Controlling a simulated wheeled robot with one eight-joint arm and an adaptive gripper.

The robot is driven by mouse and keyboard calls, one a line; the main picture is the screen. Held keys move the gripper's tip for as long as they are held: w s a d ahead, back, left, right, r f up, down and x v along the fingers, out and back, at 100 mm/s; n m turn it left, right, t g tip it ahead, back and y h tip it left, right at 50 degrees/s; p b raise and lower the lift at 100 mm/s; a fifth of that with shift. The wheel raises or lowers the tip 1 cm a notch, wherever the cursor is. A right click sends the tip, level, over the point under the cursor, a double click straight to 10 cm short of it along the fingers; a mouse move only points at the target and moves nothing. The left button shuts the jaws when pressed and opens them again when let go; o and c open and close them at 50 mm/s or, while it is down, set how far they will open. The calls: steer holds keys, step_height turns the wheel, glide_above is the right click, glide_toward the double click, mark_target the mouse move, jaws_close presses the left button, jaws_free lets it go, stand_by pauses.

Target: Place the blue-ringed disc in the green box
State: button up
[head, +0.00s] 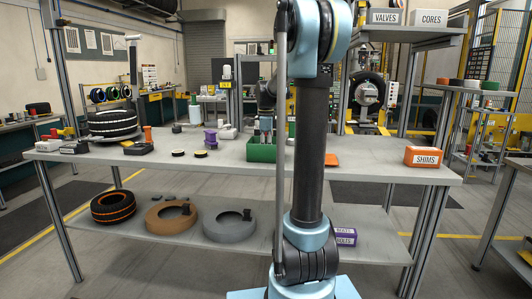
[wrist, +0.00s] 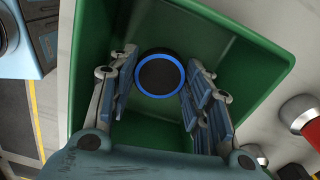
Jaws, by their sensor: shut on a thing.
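The blue-ringed disc (wrist: 159,75), dark with a bright blue rim, shows in the wrist view between the two fingers of my gripper (wrist: 161,82). My gripper is shut on it. The green box (wrist: 85,85) surrounds the disc and fingers in that view, with its walls on the sides. In the head view the green box (head: 257,152) stands on the workbench, partly hidden behind my arm, and my gripper (head: 265,134) is at its opening. The disc is not distinguishable in the head view. I cannot tell whether the disc touches the box floor.
A tyre (head: 112,123) stands further left. An orange SHIMS box (head: 423,157) is at the right end. The front middle of the bench is clear.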

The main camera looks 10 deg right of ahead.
steer(key=o, duration=0.8)
step_height(320, 180, up, 12)
steer(key=shift+r, duration=0.1)
stand_by(0.3)
